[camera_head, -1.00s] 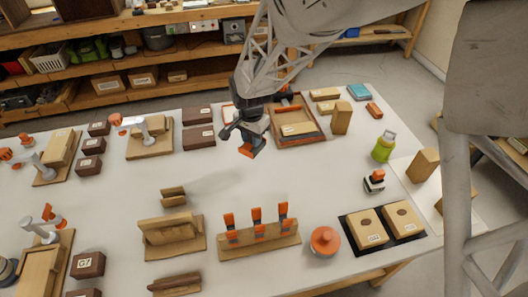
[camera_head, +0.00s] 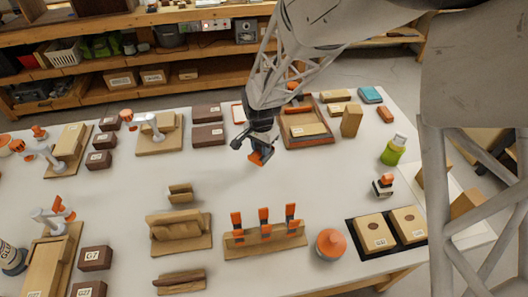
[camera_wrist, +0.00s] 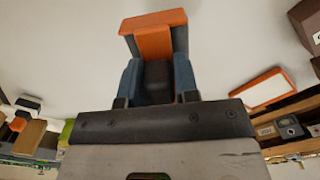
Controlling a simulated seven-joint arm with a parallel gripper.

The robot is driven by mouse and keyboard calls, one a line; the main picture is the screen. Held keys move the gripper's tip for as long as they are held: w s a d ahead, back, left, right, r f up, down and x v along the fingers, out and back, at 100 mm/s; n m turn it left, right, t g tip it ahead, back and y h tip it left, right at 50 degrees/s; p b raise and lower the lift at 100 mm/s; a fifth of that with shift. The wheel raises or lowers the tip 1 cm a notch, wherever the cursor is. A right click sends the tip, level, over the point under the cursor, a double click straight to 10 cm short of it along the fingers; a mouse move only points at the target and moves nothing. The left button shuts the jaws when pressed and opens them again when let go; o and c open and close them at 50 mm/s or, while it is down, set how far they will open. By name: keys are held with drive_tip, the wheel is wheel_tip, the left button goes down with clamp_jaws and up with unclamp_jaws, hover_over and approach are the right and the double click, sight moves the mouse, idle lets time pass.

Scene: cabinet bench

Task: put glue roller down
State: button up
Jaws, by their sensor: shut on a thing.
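My gripper (camera_head: 254,148) is shut on the glue roller (camera_head: 257,158), a small piece with an orange end. In the wrist view the glue roller (camera_wrist: 155,35) shows as an orange block with a dark grey body between my blue-grey fingers (camera_wrist: 155,78). In the head view the gripper hangs over the white table (camera_head: 225,195), in front of and left of the wooden tray. The glue roller seems to be clear of the table, but its exact height is hard to tell.
Dark brown boxes (camera_head: 208,137) stand left of my gripper and the wooden tray (camera_head: 308,143) behind it to the right. A clamp rack (camera_head: 265,242) and an orange-lidded jar (camera_head: 330,243) stand nearer the front. A green bottle (camera_head: 392,151) is at right. The table's middle is clear.

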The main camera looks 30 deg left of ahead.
drive_tip(key=shift+f, duration=2)
drive_tip(key=shift+f, duration=0.1)
drive_tip(key=o, duration=1)
drive_tip(key=shift+c, duration=0.2)
wheel_tip(320, 180, up, 12)
drive_tip(key=shift+r, duration=0.15)
